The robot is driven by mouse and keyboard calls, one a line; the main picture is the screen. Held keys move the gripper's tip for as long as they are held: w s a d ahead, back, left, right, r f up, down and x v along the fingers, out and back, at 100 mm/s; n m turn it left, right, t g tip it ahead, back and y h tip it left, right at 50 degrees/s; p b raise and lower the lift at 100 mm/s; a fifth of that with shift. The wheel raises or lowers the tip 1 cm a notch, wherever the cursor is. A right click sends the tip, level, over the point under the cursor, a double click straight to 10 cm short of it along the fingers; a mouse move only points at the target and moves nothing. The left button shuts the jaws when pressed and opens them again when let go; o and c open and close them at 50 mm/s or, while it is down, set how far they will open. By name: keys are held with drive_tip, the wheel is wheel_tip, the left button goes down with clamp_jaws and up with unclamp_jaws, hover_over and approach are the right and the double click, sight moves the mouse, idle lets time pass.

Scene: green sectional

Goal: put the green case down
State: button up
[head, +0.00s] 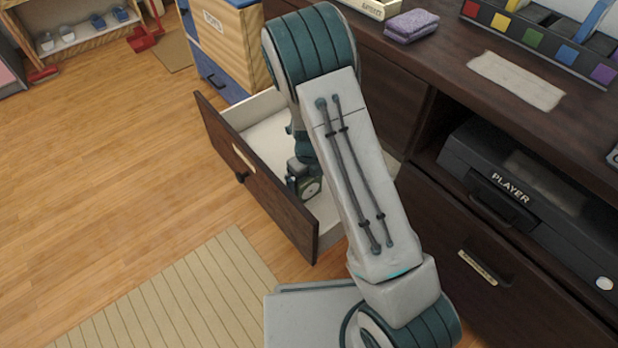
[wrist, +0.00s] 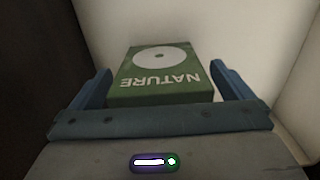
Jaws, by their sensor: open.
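The green case (wrist: 150,83), marked NATURE with a white disc picture, shows in the wrist view between the two blue fingers of my gripper (wrist: 168,88). The fingers are open, with a gap on each side of the case. A pale surface lies beyond the case. In the head view my arm reaches down into the open drawer (head: 228,178).
The dark cabinet (head: 400,150) holds a black player (head: 530,190) on its shelf. A folded purple cloth (head: 411,25) and a divided tray (head: 540,35) are on its top. A striped rug (head: 190,295) lies on the wood floor. A wooden box (head: 225,45) stands behind the drawer.

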wheel_tip(320, 180, up, 12)
drive_tip(key=p, duration=0.6)
drive_tip(key=shift+f, duration=0.1)
drive_tip(key=s+d+r+n, duration=0.5)
drive_tip(key=s+r+n, duration=0.5)
drive_tip(key=n, duration=0.4)
drive_tip(key=s+d+r+n+t, duration=0.1)
drive_tip(key=s+d+r+n, duration=0.3)
drive_tip(key=s+r+n, duration=0.6)
drive_tip(key=n, duration=0.5)
drive_tip(key=shift+s+d+r, duration=0.35)
drive_tip(key=shift+s, duration=0.05)
